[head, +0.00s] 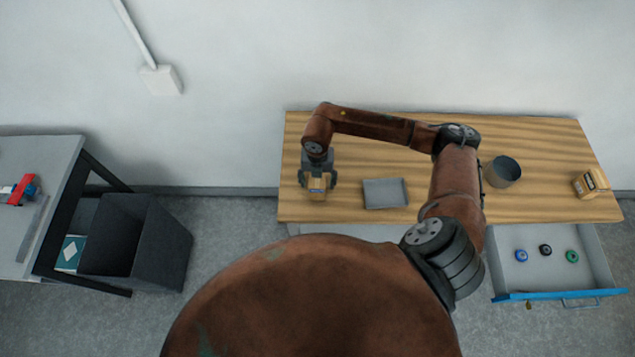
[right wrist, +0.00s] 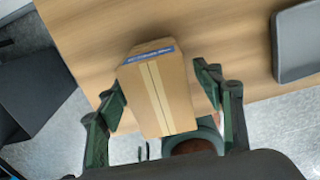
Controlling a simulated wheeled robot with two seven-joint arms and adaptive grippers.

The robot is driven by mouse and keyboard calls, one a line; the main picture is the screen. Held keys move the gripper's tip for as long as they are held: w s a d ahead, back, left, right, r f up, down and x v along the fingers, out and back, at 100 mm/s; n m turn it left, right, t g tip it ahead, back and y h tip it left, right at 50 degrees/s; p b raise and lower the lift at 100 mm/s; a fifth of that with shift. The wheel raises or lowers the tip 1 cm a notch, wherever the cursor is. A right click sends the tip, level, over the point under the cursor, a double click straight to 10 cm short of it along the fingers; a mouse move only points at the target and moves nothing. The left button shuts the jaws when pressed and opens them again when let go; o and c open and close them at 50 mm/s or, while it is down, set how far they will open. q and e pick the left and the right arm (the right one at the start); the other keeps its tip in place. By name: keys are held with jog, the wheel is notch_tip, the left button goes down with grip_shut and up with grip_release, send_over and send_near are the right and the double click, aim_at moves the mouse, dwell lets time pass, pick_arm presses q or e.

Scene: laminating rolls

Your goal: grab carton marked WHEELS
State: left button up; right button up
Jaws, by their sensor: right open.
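A brown carton (head: 318,184) with a tape seam and a blue label strip sits near the front left of the wooden table. It also shows large in the right wrist view (right wrist: 158,95); its label is too small to read. My right gripper (head: 318,181) is open over this carton. In the right wrist view its fingers (right wrist: 162,95) stand on both sides of the carton, with a gap visible at least at the right. A second carton (head: 590,183) stands at the table's right end, with dark markings that I cannot read. My left gripper is not in view.
A grey tray (head: 385,193) lies right of the near carton. A dark round pot (head: 502,171) stands further right. An open drawer (head: 550,278) holds small blue, black and green rings. A dark bin (head: 135,240) stands left of the table.

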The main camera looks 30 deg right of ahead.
jog(key=shift+f, duration=1.2)
jog(key=shift+c, duration=0.4)
jog(key=c, duration=1.4)
